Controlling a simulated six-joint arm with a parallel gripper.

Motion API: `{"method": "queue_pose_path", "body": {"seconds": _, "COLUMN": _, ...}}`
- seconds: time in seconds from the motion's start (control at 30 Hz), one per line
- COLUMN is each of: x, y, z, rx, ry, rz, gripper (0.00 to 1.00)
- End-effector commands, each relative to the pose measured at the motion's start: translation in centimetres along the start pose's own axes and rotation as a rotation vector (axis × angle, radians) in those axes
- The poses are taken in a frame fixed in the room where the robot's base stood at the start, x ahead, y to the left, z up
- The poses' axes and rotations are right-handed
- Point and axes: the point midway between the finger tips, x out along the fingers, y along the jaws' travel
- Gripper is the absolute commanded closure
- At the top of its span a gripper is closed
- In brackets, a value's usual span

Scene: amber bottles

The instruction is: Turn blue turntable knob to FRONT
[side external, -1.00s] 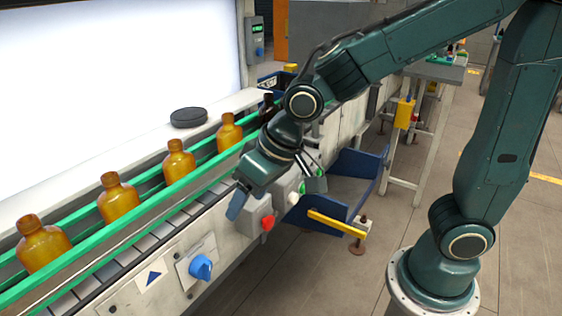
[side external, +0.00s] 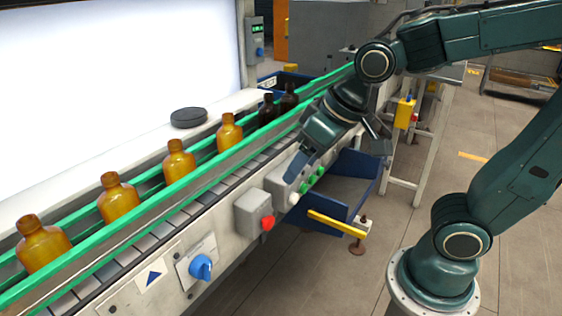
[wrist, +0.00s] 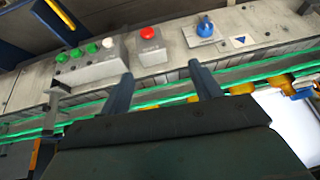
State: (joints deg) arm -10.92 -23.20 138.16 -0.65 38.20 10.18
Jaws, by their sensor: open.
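The blue turntable knob (side external: 201,267) sits on a pale square plate (side external: 196,262) on the conveyor's front panel, at lower left in the side view. It also shows in the wrist view (wrist: 205,27), at upper right of centre. The lettering around it is too small to read. My gripper (side external: 297,172) is above the conveyor's front edge, well to the right of the knob and apart from it. In the wrist view its two blue fingers (wrist: 163,82) are spread with nothing between them.
A grey box with a red button (side external: 267,222) and a box with green and white buttons (side external: 305,187) stick out between my gripper and the knob. Amber bottles (side external: 120,200) stand on the conveyor between green rails (side external: 130,237). A blue bin (side external: 350,190) is at right.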

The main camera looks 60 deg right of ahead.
Motion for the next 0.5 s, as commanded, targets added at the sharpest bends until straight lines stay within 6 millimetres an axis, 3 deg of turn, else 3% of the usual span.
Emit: {"method": "queue_pose_path", "body": {"seconds": 0.5, "x": -0.76, "y": 0.65, "z": 0.56, "rx": 0.0, "ry": 0.004, "rz": 0.01, "gripper": 0.37}}
